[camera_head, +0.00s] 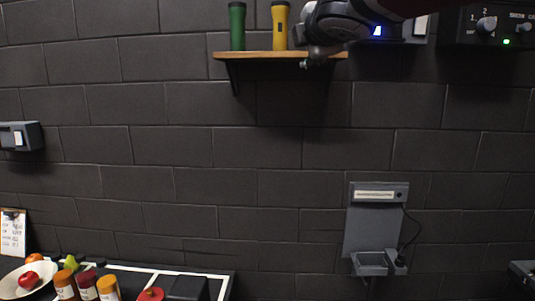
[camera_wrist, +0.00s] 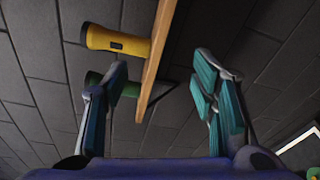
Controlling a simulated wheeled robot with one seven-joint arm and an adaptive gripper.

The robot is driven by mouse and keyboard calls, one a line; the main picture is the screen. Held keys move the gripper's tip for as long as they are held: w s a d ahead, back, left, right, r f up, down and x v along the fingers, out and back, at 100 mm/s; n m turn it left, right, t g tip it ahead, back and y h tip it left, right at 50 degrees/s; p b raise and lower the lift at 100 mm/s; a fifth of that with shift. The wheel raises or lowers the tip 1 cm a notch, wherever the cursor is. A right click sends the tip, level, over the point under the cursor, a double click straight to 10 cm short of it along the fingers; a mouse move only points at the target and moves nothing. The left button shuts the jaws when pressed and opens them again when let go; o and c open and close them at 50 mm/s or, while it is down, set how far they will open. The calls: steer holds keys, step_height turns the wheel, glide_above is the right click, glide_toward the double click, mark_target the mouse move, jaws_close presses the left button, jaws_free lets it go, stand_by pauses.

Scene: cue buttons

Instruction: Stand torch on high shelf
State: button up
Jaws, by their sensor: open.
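A yellow torch (camera_head: 280,25) and a green torch (camera_head: 237,26) stand upright on the high wooden shelf (camera_head: 265,54) on the wall. My gripper (camera_head: 318,55) is at the shelf's right end, to the right of the yellow torch and apart from it. In the wrist view the gripper (camera_wrist: 160,62) is open, with nothing between its teal fingers but the view of the shelf edge (camera_wrist: 157,70) beyond. That view is turned, so the yellow torch (camera_wrist: 115,42) lies sideways left of the shelf, and the green torch (camera_wrist: 96,78) is partly hidden behind the left finger.
A control panel (camera_head: 495,25) is on the wall at the upper right. A grey wall holder (camera_head: 375,230) with a cable hangs lower right. A counter at the lower left carries a bowl (camera_head: 12,290), several jars and fruit. The wall below the shelf is clear.

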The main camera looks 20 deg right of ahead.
steer(key=s+d+f+m+g, duration=0.1)
steer(key=s+f+m+g, duration=0.3)
steer(key=s+f+m, duration=0.6)
steer(key=s+a+f+m+g+y, duration=0.2)
steer(key=s+a+f, duration=0.3)
steer(key=s+f, duration=0.4)
steer(key=s+a+f+m+g+y, duration=0.2)
steer(key=s+a+f+m+g, duration=0.3)
steer(key=s+f, duration=0.4)
step_height(320, 180, down, 6)
steer(key=shift+s+a+r+m+y, duration=0.2)
steer(key=shift+a+r+m+y, duration=0.1)
steer(key=shift+y, duration=0.1)
steer(key=shift+f, duration=0.1)
